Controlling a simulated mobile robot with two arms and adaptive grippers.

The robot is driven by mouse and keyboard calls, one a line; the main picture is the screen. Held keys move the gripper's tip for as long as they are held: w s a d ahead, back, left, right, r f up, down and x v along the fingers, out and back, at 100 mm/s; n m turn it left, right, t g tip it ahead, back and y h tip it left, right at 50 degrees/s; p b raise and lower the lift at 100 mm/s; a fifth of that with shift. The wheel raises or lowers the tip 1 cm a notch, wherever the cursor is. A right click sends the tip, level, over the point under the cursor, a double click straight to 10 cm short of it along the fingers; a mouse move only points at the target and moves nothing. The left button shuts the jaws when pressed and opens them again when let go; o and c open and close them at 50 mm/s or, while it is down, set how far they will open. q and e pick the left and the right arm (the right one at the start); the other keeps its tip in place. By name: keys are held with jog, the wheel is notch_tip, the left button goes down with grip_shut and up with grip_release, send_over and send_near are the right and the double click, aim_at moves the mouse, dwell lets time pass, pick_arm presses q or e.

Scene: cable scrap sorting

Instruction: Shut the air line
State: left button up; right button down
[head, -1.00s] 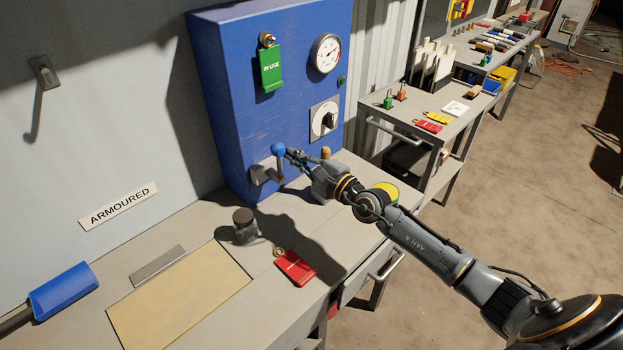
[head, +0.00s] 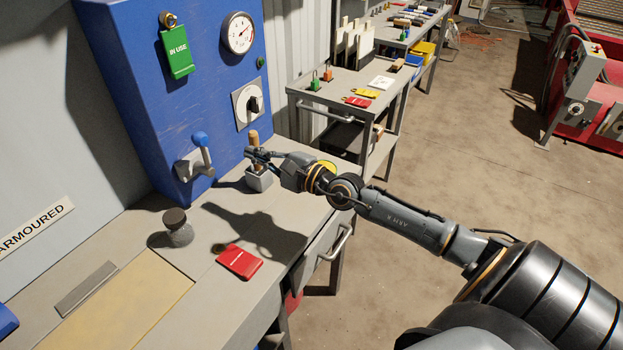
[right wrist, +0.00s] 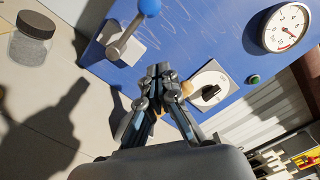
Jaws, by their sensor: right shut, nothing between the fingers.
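A lever with a blue knob (head: 200,138) stands upright from its grey valve body (head: 192,166) on the front of the blue panel (head: 130,100). The knob also shows at the top of the right wrist view (right wrist: 149,7). A round gauge (head: 239,33) and a black rotary switch on a pale plate (head: 242,112) are on the same panel. My right gripper (head: 250,155) is shut and empty, to the right of the lever and apart from it. It overlaps a wooden-handled tool (head: 253,137) in the head view; contact cannot be told. My left gripper is out of view.
A green IN USE tag (head: 179,60) hangs on the panel. A dark-lidded jar (head: 178,228) and a red tag (head: 239,262) are on the bench. A side trolley (head: 340,88) with padlocks and tags stands beyond. The floor at right is mostly clear.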

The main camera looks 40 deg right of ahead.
jog(key=b+v, duration=0.4)
jog(key=v, duration=0.9)
jog(key=shift+s, duration=0.3)
jog(key=shift+d, duration=0.15)
